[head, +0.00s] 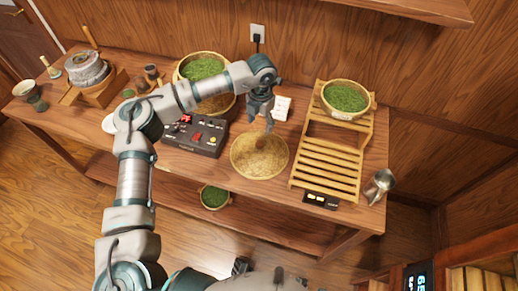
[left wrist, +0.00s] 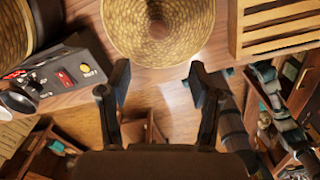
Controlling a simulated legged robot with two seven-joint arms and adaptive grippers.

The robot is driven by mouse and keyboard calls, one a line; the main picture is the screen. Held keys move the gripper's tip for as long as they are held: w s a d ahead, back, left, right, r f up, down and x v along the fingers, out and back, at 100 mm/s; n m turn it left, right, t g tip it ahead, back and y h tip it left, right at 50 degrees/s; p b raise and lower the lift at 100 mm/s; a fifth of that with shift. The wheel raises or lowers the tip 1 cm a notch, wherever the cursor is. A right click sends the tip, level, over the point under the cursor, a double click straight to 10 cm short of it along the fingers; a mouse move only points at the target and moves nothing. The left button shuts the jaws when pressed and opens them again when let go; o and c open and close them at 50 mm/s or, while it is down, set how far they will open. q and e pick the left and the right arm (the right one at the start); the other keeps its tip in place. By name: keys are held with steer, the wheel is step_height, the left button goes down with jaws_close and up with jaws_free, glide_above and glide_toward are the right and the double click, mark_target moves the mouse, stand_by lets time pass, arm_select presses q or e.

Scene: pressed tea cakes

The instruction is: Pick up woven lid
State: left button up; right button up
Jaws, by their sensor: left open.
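The woven lid (head: 258,158) is a round, tan, basket-weave disc lying on the wooden table, between the black control panel and the slatted rack. In the left wrist view the woven lid (left wrist: 188,42) fills the top middle, with a small raised knob near its centre. My left gripper (head: 263,122) points down over the lid's far side. Its two dark fingers stand wide apart in the left wrist view (left wrist: 157,85), with nothing between them. I cannot tell the exact height of the fingertips over the lid. My right gripper does not clearly show.
The black panel (head: 196,138) with red buttons lies left of the lid. A large basket of green leaves (head: 203,68) stands behind it. The slatted rack (head: 326,162) is close on the right, with a smaller leaf basket (head: 346,97) on top.

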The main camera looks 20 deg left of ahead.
arm_select(q)
glide_above(258, 144)
steer(key=d, duration=0.2)
steer(key=f, duration=0.6)
steer(key=shift+w+f, duration=0.2)
steer(key=shift+w, duration=0.2)
steer(key=f, duration=0.1)
steer(key=a+f, duration=0.2)
steer(key=shift+s+a+f, duration=0.1)
steer(key=shift+s+a, duration=0.15)
steer(key=shift+s, duration=0.05)
step_height(258, 144, down, 3)
steer(key=shift+r, duration=0.15)
steer(key=shift+d+f, duration=0.3)
steer(key=shift+d, duration=0.55)
steer(key=shift+a, duration=0.25)
steer(key=c, duration=0.8)
steer(key=shift+a, duration=0.25)
steer(key=c, duration=0.4)
steer(key=shift+a+f, duration=0.1)
steer(key=shift+a, duration=0.1)
steer(key=shift+d, duration=0.1)
